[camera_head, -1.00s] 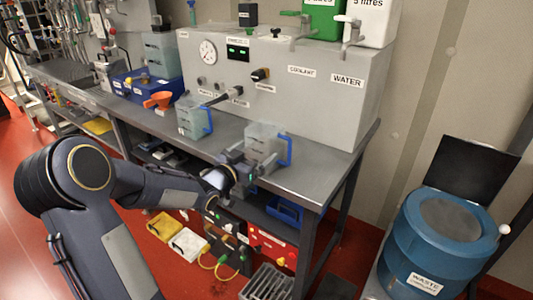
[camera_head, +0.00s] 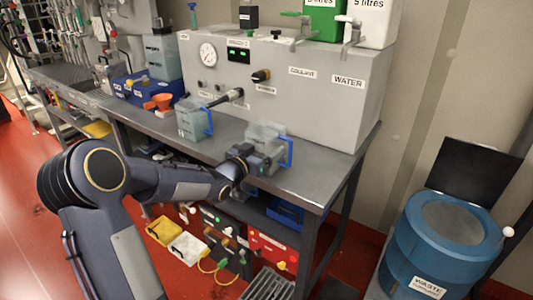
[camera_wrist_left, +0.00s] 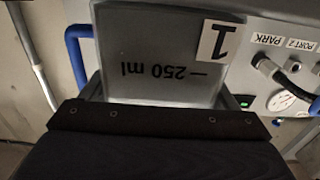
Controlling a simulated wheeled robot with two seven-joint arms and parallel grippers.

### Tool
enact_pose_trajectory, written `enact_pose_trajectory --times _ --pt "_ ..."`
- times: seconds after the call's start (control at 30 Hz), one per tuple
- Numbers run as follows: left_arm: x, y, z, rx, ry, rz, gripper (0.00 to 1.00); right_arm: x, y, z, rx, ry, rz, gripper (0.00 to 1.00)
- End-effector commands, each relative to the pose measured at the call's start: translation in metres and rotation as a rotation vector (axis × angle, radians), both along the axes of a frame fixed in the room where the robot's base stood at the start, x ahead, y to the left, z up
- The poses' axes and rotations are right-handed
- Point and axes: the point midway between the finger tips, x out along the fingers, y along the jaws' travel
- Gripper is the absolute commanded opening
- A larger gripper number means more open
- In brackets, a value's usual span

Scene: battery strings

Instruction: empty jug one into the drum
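Jug one (camera_head: 268,134) is a clear, squarish jug with a blue handle, upright near the bench's front edge. In the left wrist view jug one (camera_wrist_left: 160,55) shows a "1" label and a "250 ml" mark, both upside down. My left gripper (camera_head: 262,160) is at the jug's near side. In the wrist view its fingers stand open at either side of the jug, with a small gap showing at the right. The blue drum (camera_head: 440,248), labelled "WASTE", stands on the right with a grey round top. My right gripper is not in view.
A second jug (camera_head: 192,120) with a blue handle stands left of jug one. The grey machine (camera_head: 300,100) with gauge and hose is close behind them. An orange funnel (camera_head: 160,102) lies further left. A dark panel (camera_head: 465,172) rises behind the drum. The bench's right end (camera_head: 325,178) is clear.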

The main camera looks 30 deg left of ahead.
Motion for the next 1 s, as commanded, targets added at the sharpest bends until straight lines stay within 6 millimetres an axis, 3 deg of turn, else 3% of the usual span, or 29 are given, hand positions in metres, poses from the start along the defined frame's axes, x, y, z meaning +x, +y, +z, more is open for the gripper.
enact_pose_trajectory --times 0.17,1.0 --pt "0.0 0.0 0.002 0.001 -0.006 -0.001 0.45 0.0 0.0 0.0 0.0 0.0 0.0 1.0" --pt "0.0 0.0 0.042 0.002 -0.005 0.0 0.45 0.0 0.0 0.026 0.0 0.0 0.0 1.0"
